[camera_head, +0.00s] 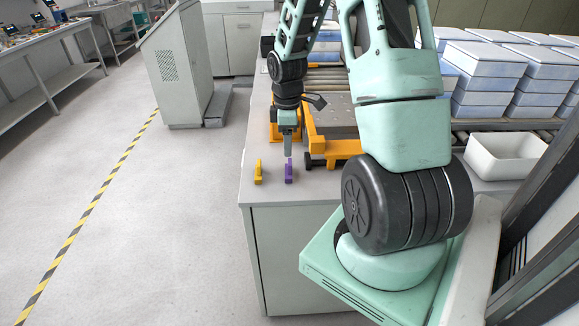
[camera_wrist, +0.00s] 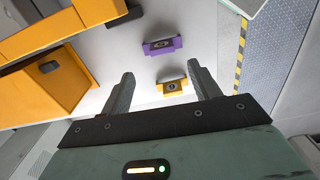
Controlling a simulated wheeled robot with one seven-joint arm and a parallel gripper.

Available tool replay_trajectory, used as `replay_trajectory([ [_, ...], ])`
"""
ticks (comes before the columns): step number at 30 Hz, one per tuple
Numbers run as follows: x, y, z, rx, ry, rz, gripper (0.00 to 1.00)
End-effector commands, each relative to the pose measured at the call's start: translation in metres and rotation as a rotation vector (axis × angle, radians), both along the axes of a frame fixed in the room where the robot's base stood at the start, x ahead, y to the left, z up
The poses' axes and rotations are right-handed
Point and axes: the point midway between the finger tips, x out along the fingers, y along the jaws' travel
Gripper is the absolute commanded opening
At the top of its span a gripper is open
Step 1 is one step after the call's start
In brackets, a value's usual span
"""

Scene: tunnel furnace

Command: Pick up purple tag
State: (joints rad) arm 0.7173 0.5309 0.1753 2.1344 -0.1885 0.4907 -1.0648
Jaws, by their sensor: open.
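The purple tag (camera_head: 288,172) stands on the grey counter near its front edge in the head view. In the wrist view the purple tag (camera_wrist: 162,46) lies beyond the fingertips, apart from them. A yellow-orange tag (camera_head: 258,172) stands to its left; in the wrist view this yellow tag (camera_wrist: 172,87) shows nearer, between the fingers. My gripper (camera_head: 288,150) points down just above the purple tag in the head view. In the wrist view my gripper (camera_wrist: 160,80) is open, with nothing held.
An orange frame (camera_head: 335,148) stands on the counter right of the tags; its orange body (camera_wrist: 55,75) fills the wrist view's left. A white bin (camera_head: 505,157) and stacked white-and-blue boxes (camera_head: 485,65) are at the right. Floor left of the counter is clear.

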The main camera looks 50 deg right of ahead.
Motion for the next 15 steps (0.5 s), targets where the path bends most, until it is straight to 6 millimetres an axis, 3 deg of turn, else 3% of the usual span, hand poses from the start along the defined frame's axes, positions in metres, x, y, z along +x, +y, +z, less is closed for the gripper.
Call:
replay_trajectory([
  [3,0.000,0.001,-0.017,0.003,0.003,0.000,0.62],
  [10,-0.001,0.001,-0.031,0.000,0.001,0.000,0.62],
  [15,-0.006,0.003,-0.053,0.003,0.005,0.001,0.62],
])
